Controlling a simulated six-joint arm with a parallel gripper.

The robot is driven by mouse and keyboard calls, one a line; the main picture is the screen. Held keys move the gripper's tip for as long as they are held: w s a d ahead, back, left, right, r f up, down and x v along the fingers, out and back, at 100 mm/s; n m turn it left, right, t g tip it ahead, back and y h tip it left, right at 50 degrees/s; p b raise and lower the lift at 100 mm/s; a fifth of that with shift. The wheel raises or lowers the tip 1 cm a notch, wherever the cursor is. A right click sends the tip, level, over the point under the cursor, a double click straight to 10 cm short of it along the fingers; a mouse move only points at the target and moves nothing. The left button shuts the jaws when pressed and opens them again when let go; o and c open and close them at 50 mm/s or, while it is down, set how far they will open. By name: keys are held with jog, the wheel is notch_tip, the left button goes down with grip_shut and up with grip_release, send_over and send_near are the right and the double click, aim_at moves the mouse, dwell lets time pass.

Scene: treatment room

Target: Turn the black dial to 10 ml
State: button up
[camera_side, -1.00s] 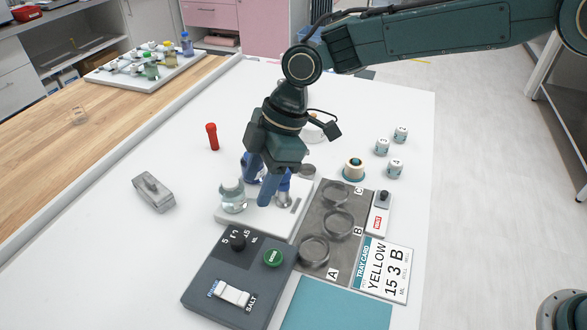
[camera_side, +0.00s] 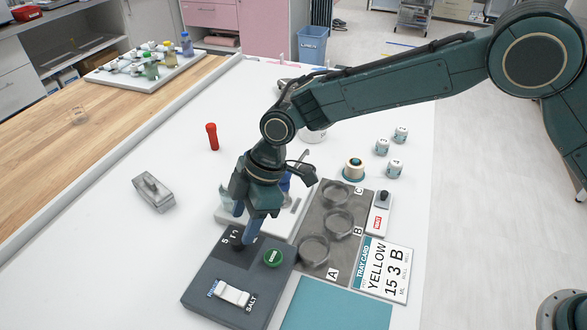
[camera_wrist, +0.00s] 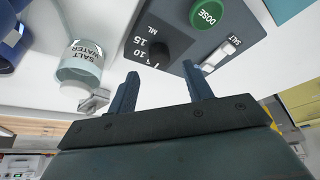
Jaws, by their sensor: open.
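The black dial (camera_wrist: 157,46) sits on a dark grey panel (camera_wrist: 184,22) beside printed ML numbers, with 15 and 10 readable in the wrist view. In the side view the dial (camera_side: 236,244) is partly hidden by a finger. I cannot tell its setting. My gripper (camera_side: 243,226) is open and empty, close to the dial at the panel's back edge. In the wrist view the dial lies just beyond and between my fingertips (camera_wrist: 160,70), apart from them as far as I can see.
The panel also carries a green DOSE button (camera_side: 273,258) and a white SALT switch (camera_side: 232,293). A salt water bottle (camera_wrist: 82,65) stands close beside my gripper.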

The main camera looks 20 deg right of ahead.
aim_at(237, 238)
jog(key=shift+x, duration=2.15)
jog(key=shift+c, duration=0.2)
jog(key=c, duration=0.9)
